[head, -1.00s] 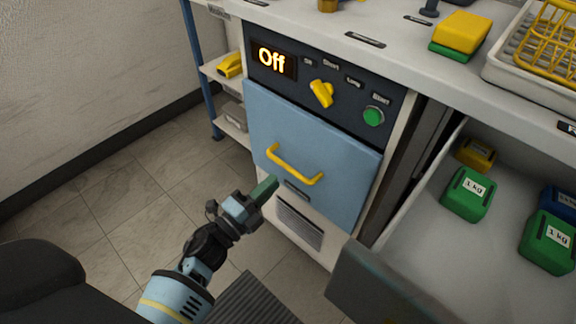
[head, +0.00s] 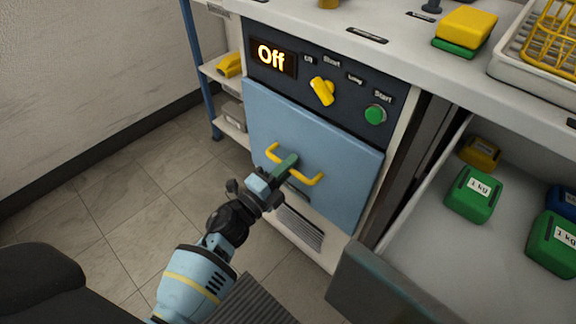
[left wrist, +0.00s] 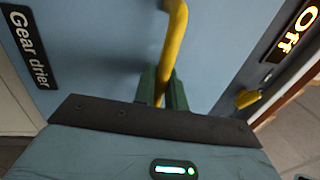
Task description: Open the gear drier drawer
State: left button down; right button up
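The gear drier drawer (head: 300,130) has a light blue front that sits flush in its cabinet. A yellow bar handle (head: 306,178) is on the front; it also shows in the left wrist view (left wrist: 175,35). My left gripper (head: 285,166) is at the middle of the handle. In the left wrist view its green fingers (left wrist: 162,90) stand on both sides of the yellow bar, close to it; whether they press on it I cannot tell. The "Gear drier" label (left wrist: 30,48) shows at the left wrist view's upper left. My right gripper is not in view.
The panel above the drawer has an "Off" display (head: 272,58), a yellow knob (head: 322,91) and a green button (head: 375,115). At the right, an open drawer (head: 385,285) holds green, yellow and blue weights. Floor at the left is clear.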

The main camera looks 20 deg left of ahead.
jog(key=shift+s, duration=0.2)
